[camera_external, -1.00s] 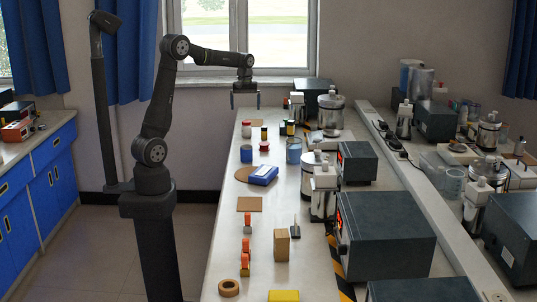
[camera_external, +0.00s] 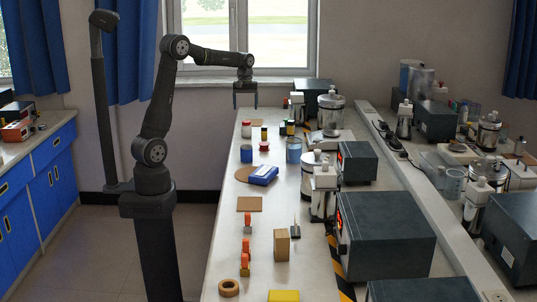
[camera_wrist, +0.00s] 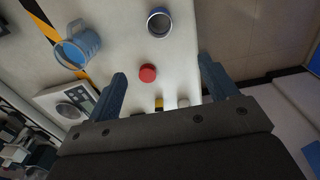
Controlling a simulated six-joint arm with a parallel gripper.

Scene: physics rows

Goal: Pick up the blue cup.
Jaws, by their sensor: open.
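The blue cup (camera_external: 246,154) stands upright on the far left part of the bench. It also shows at the top of the wrist view (camera_wrist: 160,23), with its dark round opening facing the camera. A lighter blue, handled vessel (camera_external: 293,150) stands to its right; in the wrist view it is at the upper left (camera_wrist: 80,48). My gripper (camera_external: 245,104) is open and empty, raised above the far end of the bench, beyond the cup. In the wrist view its two fingers (camera_wrist: 162,72) are spread apart, and the cup lies beyond their tips.
A red-topped item (camera_external: 264,146) stands close to the cup, with small jars (camera_external: 290,128) behind. Metal vessels and dark instruments (camera_external: 357,161) line the right side. Open floor lies left.

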